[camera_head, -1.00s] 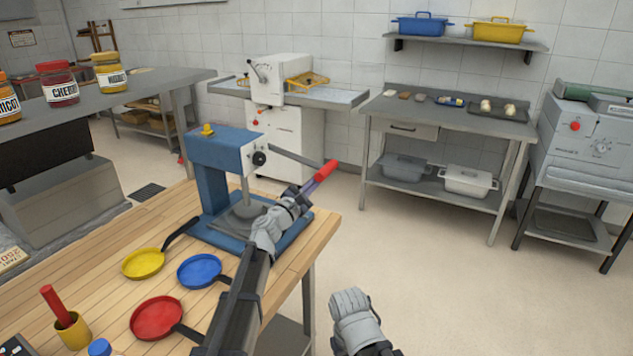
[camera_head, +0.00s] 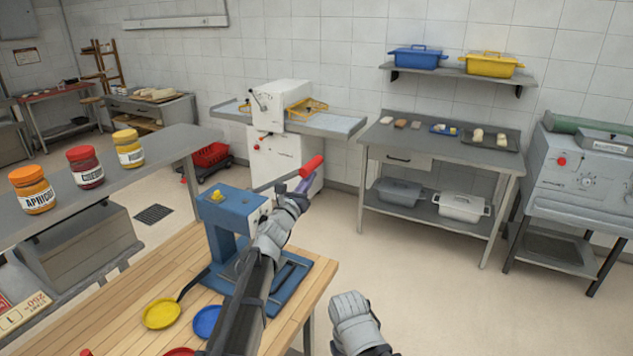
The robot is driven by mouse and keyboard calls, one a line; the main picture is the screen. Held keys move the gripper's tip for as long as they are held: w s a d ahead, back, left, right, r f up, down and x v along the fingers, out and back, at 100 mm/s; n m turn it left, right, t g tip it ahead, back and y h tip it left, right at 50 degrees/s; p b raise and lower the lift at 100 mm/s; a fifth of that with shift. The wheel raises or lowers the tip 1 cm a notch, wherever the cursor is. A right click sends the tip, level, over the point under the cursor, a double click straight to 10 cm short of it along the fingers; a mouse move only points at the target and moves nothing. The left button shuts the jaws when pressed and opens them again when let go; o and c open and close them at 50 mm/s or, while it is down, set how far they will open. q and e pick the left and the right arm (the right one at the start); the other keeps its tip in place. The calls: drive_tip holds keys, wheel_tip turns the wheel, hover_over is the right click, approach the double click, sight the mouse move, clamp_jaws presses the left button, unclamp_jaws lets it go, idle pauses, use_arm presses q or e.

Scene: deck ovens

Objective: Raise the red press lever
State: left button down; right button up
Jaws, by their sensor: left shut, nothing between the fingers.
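The blue press (camera_head: 228,212) stands on the wooden table, partly hidden by my left arm. Its lever slopes up to the right and ends in a red handle (camera_head: 312,167). My left gripper (camera_head: 302,186) is shut with nothing between its fingers. Its purple fingertips are just below the red handle, seemingly against the lever's underside; exact contact is hard to see. My right arm's grey end (camera_head: 354,318) is low in the picture, right of the table; its fingers cannot be made out.
A yellow pan (camera_head: 162,313) and a blue pan (camera_head: 206,321) lie on the wooden table (camera_head: 120,312) before the press. Several jars stand on the grey counter at left. A white machine (camera_head: 283,160) stands behind the press. The floor to the right is open.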

use_arm(q)
drive_tip(key=w+a+r+n+y+p, duration=0.1)
drive_tip(key=w+a+r+n+p, duration=0.3)
drive_tip(key=a+r+p, duration=0.4)
wheel_tip(320, 180, up, 2)
drive_tip(key=shift+a+r+n+y+p, duration=0.1)
drive_tip(key=shift+a+n+y+p, duration=0.05)
drive_tip(key=shift+n+y+p, duration=0.4)
drive_tip(key=shift+w+a, duration=0.15)
drive_tip(key=shift+w, duration=0.05)
drive_tip(key=shift+s, duration=0.1)
drive_tip(key=d+b+v, duration=0.1)
drive_tip(key=b+v, duration=0.1)
drive_tip(key=v, duration=0.8)
drive_tip(key=shift+s+f+h, duration=0.3)
drive_tip(key=shift+s+h, duration=0.05)
